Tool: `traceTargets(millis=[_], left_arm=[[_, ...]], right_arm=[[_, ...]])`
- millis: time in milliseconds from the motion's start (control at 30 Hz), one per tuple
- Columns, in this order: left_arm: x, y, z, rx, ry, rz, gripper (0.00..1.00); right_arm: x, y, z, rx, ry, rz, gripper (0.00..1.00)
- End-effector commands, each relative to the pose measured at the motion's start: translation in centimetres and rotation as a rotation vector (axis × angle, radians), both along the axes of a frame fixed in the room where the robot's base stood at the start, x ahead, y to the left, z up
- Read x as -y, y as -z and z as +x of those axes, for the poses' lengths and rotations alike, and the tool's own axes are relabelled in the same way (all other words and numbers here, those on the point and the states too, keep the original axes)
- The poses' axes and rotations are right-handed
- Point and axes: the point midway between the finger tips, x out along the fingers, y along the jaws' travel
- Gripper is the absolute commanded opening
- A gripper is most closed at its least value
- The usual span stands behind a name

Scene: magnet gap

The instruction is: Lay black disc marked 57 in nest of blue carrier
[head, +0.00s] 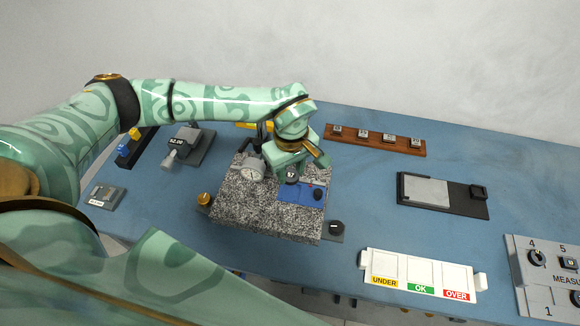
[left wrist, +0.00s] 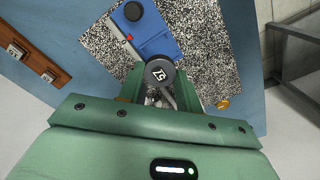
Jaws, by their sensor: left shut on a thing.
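My left gripper (head: 291,172) is shut on the black disc marked 57 (left wrist: 159,73); the disc also shows at the fingertips in the head view (head: 291,175). The blue carrier (head: 294,193) lies on the speckled stone block, just in front of the gripper. In the left wrist view the carrier (left wrist: 152,43) is just beyond the disc, with a small red part and a dark round feature at its far end. Whether the disc touches the carrier is unclear. My right gripper is not in view.
A brown rack (head: 375,139) with several small blocks stands behind right. A black-and-grey plate (head: 428,192) and the UNDER/OK/OVER tray (head: 418,275) lie right. Blue table between them is clear.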

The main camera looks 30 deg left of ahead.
Motion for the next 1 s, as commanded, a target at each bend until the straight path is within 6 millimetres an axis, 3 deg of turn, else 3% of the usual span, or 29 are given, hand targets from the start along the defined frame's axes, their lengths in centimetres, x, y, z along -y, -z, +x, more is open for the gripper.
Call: traceTargets(millis=[500,1000], left_arm=[[0.0,4.8,-0.1,-0.002,0.001,0.000,0.15],[0.0,5.5,-0.1,-0.002,0.001,0.000,0.15]], right_arm=[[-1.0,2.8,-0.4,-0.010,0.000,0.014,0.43],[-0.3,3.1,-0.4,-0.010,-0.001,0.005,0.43]])
